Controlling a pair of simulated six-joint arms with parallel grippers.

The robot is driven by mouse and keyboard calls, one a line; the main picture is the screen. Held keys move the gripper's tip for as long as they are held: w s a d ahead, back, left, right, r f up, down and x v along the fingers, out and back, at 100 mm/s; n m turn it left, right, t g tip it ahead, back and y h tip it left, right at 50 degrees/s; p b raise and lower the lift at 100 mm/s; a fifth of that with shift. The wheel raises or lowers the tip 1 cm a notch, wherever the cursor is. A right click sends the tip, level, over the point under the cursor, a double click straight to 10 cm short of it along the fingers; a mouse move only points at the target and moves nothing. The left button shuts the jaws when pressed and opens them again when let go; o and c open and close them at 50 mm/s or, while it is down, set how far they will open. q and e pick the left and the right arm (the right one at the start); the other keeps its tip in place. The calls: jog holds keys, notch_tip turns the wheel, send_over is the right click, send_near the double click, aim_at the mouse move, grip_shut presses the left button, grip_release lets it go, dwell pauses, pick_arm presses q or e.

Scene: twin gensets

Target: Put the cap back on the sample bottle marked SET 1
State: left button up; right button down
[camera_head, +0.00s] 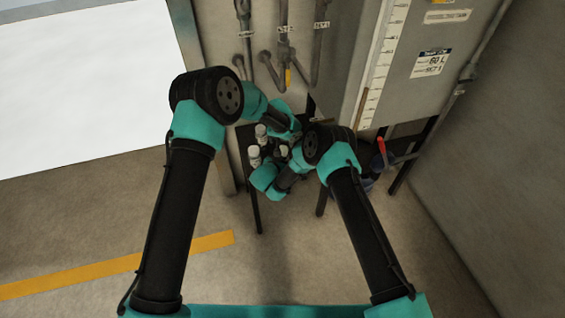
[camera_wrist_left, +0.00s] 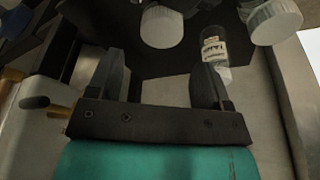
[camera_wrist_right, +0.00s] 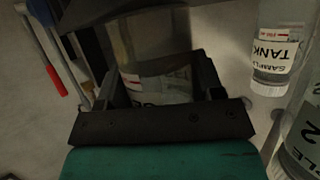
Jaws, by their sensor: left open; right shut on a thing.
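My left gripper (camera_wrist_left: 160,72) is open, with nothing between its fingers in the left wrist view. Beyond its fingertips is a round white cap (camera_wrist_left: 162,27); a second white cap (camera_wrist_left: 274,22) is at upper right. Between them is a clear bottle with a TANK label (camera_wrist_left: 213,47), partly behind the right finger. My right gripper (camera_wrist_right: 160,72) is shut on a clear bottle with a white label (camera_wrist_right: 162,86). Its label is mostly hidden, so I cannot read its SET number. I cannot tell whether either white cap is loose.
In the head view, white-topped bottles (camera_head: 260,131) (camera_head: 254,155) stand at the left of the small dark table. The right wrist view shows a SAMPLE TANK bottle (camera_wrist_right: 277,50) and another marked 2 (camera_wrist_right: 305,140). The tank cabinet (camera_head: 410,60) and a red handle (camera_head: 381,147) lie to the right.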

pick_arm(q)
jog(key=o, duration=0.5)
jog(key=shift+r, duration=0.1)
jog(key=d+v, duration=0.1)
jog(key=v, duration=1)
jog(key=shift+a+r, duration=0.4)
jog(key=shift+a, duration=0.1)
jog(key=shift+s, duration=0.15)
pick_arm(e)
jog(key=shift+c, duration=0.8)
grip_release()
